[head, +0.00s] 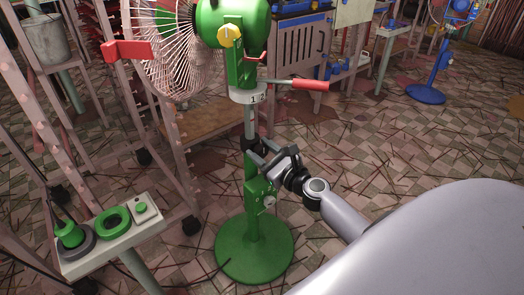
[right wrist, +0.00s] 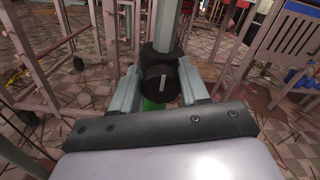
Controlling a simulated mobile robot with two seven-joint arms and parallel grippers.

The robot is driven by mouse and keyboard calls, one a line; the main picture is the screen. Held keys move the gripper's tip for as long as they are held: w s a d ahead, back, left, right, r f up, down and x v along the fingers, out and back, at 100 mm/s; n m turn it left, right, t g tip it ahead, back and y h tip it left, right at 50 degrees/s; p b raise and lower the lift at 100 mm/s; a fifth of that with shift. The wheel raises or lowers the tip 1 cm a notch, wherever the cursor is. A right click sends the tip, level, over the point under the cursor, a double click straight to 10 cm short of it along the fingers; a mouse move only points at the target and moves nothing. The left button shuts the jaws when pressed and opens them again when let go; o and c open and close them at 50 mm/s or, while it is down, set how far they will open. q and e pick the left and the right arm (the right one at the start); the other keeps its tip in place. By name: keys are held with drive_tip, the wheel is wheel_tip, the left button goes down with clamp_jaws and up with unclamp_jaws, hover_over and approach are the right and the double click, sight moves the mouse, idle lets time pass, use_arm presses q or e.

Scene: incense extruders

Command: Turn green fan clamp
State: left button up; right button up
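The green fan (head: 232,22) stands on a pole above a round green base (head: 255,248). Its black clamp (head: 250,144) sits where the grey pole enters the green lower tube. In the right wrist view the clamp's round black knob (right wrist: 160,85) faces me, with a white line nearly upright. My right gripper (head: 266,157) is at the clamp; in the wrist view (right wrist: 160,88) its two fingers stand apart, one on each side of the knob. They are very close to the knob; contact is unclear. My left gripper is not in view.
A grey control box (head: 125,235) with green buttons stands at lower left. Pink metal racks (head: 95,130) rise on the left. A red-handled lever (head: 310,84) sticks out from the fan. A blue fan (head: 426,93) stands far right. Tiled floor lies open to the right.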

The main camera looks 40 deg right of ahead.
drive_tip(key=shift+n, duration=0.4)
drive_tip(key=shift+c, duration=0.2)
drive_tip(key=n, duration=0.3)
drive_tip(key=shift+a+f+n+b, duration=0.1)
drive_tip(key=shift+n+b, duration=0.2)
drive_tip(key=shift+b, duration=0.1)
drive_tip(key=n, duration=0.3)
drive_tip(key=shift+n+b, duration=0.3)
drive_tip(key=n, duration=0.5)
drive_tip(key=shift+a+f, duration=0.1)
drive_tip(key=shift+f, duration=0.05)
drive_tip(key=n, duration=0.3)
drive_tip(key=shift+n+p, duration=0.35)
drive_tip(key=shift+n, duration=0.05)
drive_tip(key=shift+f+n, duration=0.1)
drive_tip(key=shift+n, duration=0.8)
use_arm(q)
drive_tip(key=shift+p, duration=0.35)
use_arm(e)
drive_tip(key=shift+n, duration=0.3)
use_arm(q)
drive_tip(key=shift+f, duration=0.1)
use_arm(e)
drive_tip(key=shift+f+n, duration=0.1)
drive_tip(key=shift+n, duration=0.2)
